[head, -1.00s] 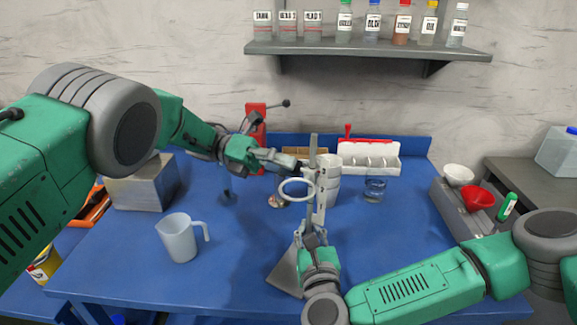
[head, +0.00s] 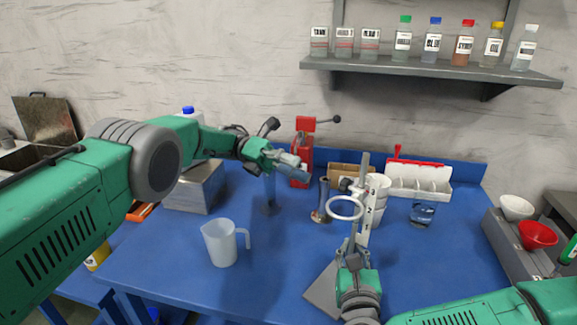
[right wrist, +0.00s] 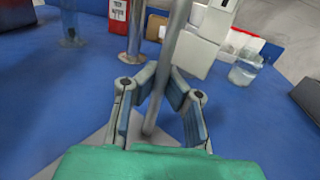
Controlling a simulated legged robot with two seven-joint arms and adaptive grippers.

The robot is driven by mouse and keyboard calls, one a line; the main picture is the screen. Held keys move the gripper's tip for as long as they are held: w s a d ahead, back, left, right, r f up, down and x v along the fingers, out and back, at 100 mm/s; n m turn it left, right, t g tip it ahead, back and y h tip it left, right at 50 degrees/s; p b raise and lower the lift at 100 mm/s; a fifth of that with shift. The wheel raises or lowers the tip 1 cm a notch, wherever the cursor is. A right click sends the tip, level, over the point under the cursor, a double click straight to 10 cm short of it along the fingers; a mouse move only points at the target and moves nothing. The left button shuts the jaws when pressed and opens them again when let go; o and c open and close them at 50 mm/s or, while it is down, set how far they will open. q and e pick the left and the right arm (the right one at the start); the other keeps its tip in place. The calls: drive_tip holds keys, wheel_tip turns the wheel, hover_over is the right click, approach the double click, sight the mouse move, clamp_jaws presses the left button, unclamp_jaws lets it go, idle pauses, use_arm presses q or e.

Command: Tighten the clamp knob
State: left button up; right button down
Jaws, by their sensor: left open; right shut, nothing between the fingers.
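A ring stand has an upright metal rod (head: 363,172) on a grey base plate (head: 322,290). A white ring (head: 345,208) is clamped to the rod, and a small clamp knob (head: 346,184) shows beside the rod above the ring. My left gripper (head: 306,177) is open and empty, left of the clamp and apart from it. My right gripper (head: 356,246) is low at the stand, below the ring. In the right wrist view the rod (right wrist: 170,60) runs in front of my right gripper (right wrist: 160,85), whose fingers are drawn together without visibly holding anything.
A metal cylinder (head: 322,200) stands just left of the ring. A red device (head: 302,155) with a lever stands behind. A plastic jug (head: 222,243) is at front left.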

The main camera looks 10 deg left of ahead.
use_arm(q)
drive_tip(key=shift+v, duration=1.4)
drive_tip(key=shift+d, duration=0.1)
use_arm(e)
drive_tip(key=c, duration=1.6)
unclamp_jaws()
drive_tip(key=shift+c, duration=0.2)
drive_tip(key=shift+s, duration=0.1)
